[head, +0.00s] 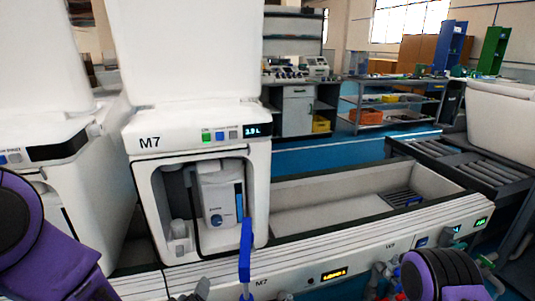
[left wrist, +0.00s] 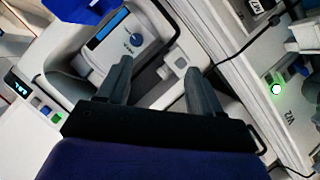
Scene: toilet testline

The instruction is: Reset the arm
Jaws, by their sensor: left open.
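My left arm (head: 45,250) comes in at the lower left of the head view. In the left wrist view my left gripper (left wrist: 157,66) is open, its two dark fingers apart with nothing between them. Beyond the fingers is the white unit with a blue strip (left wrist: 125,40) inside a test station. In the head view this unit (head: 217,195) sits in the open bay of the station marked M7 (head: 200,128). My right arm (head: 440,272) shows at the lower right; I cannot make out its gripper.
A blue upright strip (head: 246,250) stands in front of the M7 bay. A long white trough (head: 340,190) runs right from the station, above a panel with lit displays. Another white station (head: 50,175) is at the left. Shelves with bins (head: 390,105) stand behind, across the blue floor.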

